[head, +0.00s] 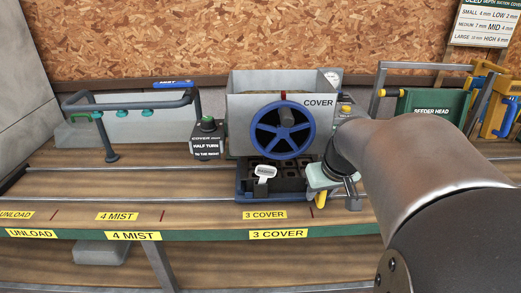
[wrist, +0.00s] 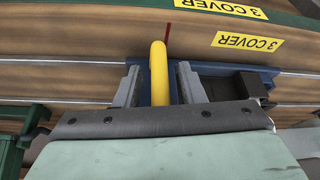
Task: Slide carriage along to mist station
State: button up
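The carriage (head: 243,189), a dark blue tray with black cells, sits on two rails under the cover hopper at the 3 COVER mark. A white tag stands in it. A yellow handle (wrist: 158,75) projects from its side and shows partly in the head view (head: 320,200). My gripper (wrist: 160,90) is at this handle. Its two grey fingers stand on either side of the handle, with narrow gaps visible, so it appears open. The mist station (head: 130,108), a grey pipe frame with green nozzles, spans the rails at left by the 4 MIST label (head: 117,216).
The grey COVER hopper (head: 250,120) with a blue handwheel (head: 283,130) is above the carriage. A green-topped knob post (head: 207,140) stands behind the rails, left of the hopper. The green seeder head (head: 430,105) is at right. The rails (head: 130,198) leftward look clear.

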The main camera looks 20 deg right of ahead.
jog(key=p+v, duration=1.1)
jog(key=v, duration=0.6)
jog(key=shift+s+r, duration=0.15)
jog(key=shift+r, duration=0.05)
